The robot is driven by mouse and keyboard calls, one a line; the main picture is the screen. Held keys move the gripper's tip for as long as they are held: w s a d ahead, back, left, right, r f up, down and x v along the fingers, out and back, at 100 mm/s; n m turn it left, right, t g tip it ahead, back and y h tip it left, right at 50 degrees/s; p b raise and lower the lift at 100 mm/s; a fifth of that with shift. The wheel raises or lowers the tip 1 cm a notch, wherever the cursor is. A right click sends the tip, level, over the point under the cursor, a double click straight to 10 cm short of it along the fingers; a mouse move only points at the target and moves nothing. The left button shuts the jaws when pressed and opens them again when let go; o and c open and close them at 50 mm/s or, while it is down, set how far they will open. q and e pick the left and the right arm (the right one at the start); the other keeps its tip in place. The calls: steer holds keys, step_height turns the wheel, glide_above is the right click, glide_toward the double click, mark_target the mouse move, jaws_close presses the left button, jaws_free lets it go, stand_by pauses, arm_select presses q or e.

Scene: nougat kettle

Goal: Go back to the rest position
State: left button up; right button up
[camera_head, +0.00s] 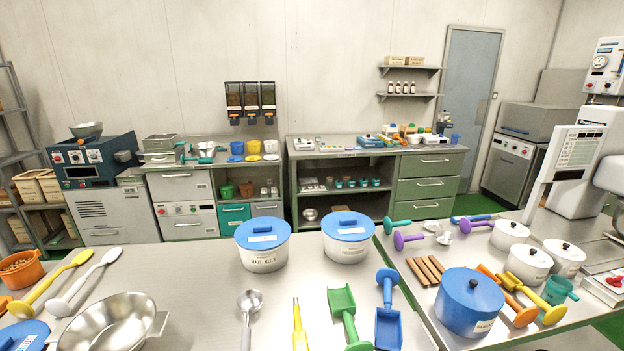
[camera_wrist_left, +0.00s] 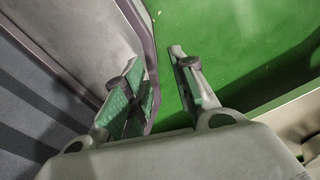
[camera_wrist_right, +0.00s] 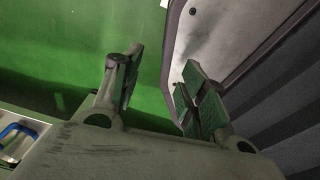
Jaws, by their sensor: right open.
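My left gripper (camera_wrist_left: 160,85) shows in the left wrist view with its two fingers apart and nothing between them. It points down over the green floor (camera_wrist_left: 225,60) beside a grey panel with a dark edge. My right gripper (camera_wrist_right: 157,90) shows in the right wrist view, open and empty, also over the green floor next to a similar grey panel. Neither gripper nor arm shows in the head view. Neither gripper touches any object.
Steel tables hold two white tubs with blue lids, one a hazelnut tub (camera_head: 262,258), a metal bowl (camera_head: 108,325), a green scoop (camera_head: 343,302), a blue pot (camera_head: 469,307) and white lidded pots (camera_head: 527,264). Cabinets (camera_head: 430,183) line the back wall. A blue-handled thing (camera_wrist_right: 15,135) lies near my right gripper.

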steer(key=shift+s+d+f, duration=0.2)
steer(key=shift+s+f, duration=0.1)
steer(key=shift+s, duration=0.45)
steer(key=shift+s+d+f, duration=0.15)
steer(key=shift+s+f, duration=0.1)
steer(key=shift+s, duration=0.45)
